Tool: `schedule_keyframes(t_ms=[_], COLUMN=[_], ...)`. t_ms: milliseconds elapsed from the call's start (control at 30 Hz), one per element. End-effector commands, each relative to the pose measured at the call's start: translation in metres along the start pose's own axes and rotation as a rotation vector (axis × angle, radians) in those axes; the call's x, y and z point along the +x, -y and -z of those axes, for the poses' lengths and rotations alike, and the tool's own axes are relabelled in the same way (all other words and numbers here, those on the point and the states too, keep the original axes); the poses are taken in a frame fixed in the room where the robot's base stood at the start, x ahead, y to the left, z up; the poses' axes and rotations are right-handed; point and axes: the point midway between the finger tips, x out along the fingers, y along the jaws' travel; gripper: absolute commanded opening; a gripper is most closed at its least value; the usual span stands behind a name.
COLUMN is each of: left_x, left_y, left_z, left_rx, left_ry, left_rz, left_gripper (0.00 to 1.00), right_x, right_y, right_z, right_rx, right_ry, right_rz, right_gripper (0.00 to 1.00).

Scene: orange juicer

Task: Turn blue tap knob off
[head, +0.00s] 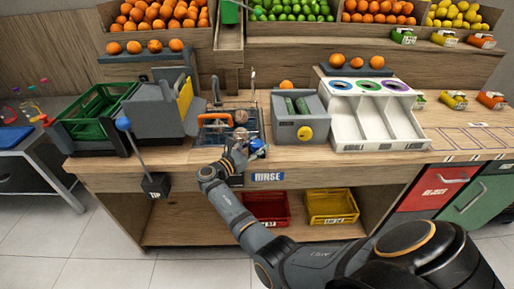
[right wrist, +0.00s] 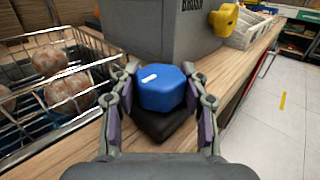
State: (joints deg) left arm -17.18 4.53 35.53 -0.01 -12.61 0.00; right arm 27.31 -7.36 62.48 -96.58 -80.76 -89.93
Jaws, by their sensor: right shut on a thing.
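The blue tap knob (right wrist: 162,88) is a faceted blue knob with a white mark, on a dark base on the wooden counter. In the right wrist view my right gripper (right wrist: 160,92) has one finger on each side of the knob and is shut on it. In the head view the knob (head: 257,145) shows small at the counter's front edge, with my right gripper (head: 240,155) over it, partly hiding it. My left gripper is not in view.
A wire basket (right wrist: 60,85) with several brown-orange fruits is left of the knob. A grey box marked BRUSH (right wrist: 160,30) stands behind it, with a yellow knob (right wrist: 224,18). A white tray (head: 370,110) is farther right. The counter's front edge is close on the right.

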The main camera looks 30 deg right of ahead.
Motion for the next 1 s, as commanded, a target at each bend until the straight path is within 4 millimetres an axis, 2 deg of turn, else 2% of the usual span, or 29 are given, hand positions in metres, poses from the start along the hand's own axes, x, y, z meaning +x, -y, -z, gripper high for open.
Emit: schedule_keyframes(t_ms=[300,333,500,833,1000], left_x=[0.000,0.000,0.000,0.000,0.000], left_y=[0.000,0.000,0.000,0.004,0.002], left_z=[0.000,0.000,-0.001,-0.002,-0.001], left_rx=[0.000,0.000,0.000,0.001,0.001], left_ry=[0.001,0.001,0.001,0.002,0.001], left_rz=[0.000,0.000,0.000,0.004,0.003], left_gripper=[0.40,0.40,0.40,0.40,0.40], right_x=[0.000,0.000,0.000,0.000,-0.001], right_y=[0.000,0.000,0.000,0.000,0.000], right_z=[0.000,0.000,0.000,-0.003,-0.032], right_rx=[0.000,0.000,-0.001,0.000,0.006], right_ry=[-0.001,-0.001,-0.001,-0.001,-0.001], right_rz=[0.001,0.001,0.000,0.000,0.000], right_gripper=[0.13,0.47,0.69,0.69,0.69])
